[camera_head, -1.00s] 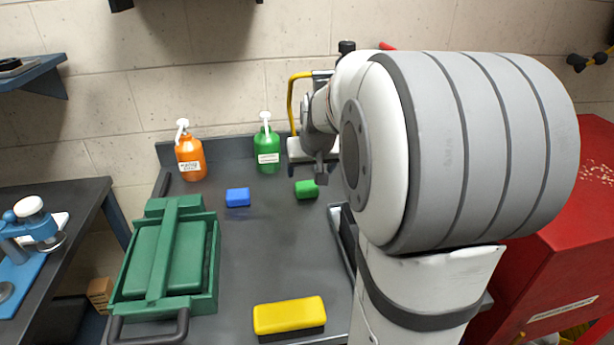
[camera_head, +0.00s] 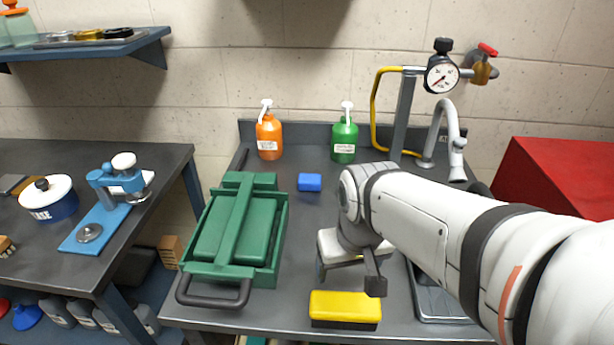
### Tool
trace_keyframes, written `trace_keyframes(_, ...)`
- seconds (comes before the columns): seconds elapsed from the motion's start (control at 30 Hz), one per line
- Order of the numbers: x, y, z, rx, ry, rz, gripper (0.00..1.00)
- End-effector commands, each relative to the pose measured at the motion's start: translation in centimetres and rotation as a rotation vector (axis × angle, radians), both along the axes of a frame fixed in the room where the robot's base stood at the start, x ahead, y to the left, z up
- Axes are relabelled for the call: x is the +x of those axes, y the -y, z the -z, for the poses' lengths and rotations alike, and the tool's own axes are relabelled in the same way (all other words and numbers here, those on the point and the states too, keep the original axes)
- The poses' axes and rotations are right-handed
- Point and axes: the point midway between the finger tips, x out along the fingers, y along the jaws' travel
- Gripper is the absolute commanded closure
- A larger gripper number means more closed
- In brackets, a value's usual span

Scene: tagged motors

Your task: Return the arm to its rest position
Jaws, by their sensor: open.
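My white and grey arm comes in from the lower right and reaches left over the bench (camera_head: 290,320). My gripper (camera_head: 348,276) hangs at its end above the middle of the bench, with its dark fingers apart and nothing seen between them. It is behind the yellow-topped block (camera_head: 345,306) and right of the green toolbox-like case (camera_head: 232,228) in the picture. I cannot tell how high it is above the bench top.
A blue block (camera_head: 309,182), an orange bottle (camera_head: 269,136) and a green bottle (camera_head: 344,138) stand toward the back. A gauge (camera_head: 441,74) and tap (camera_head: 446,135) rise at back right. A red cabinet (camera_head: 555,178) is at right, a side table (camera_head: 150,165) at left.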

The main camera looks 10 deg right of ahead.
Motion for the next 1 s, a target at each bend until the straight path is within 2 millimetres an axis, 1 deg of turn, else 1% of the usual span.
trace_keyframes(0.1,0.0,0.0,-0.1,0.000,0.001,0.001,0.25)
trace_keyframes(0.17,0.1,0.0,-0.6,0.001,0.003,0.000,0.25)
trace_keyframes(0.27,0.0,0.0,-2.2,0.001,0.009,-0.001,0.25)
trace_keyframes(0.43,-0.1,0.1,-6.1,-0.002,0.023,-0.003,0.25)
trace_keyframes(0.5,-0.2,0.1,-7.4,-0.003,0.029,-0.002,0.25)
trace_keyframes(0.53,-0.2,0.1,-7.7,-0.003,0.030,-0.002,0.25)
trace_keyframes(1.0,-0.3,0.1,-7.9,-0.003,0.032,-0.002,0.25)
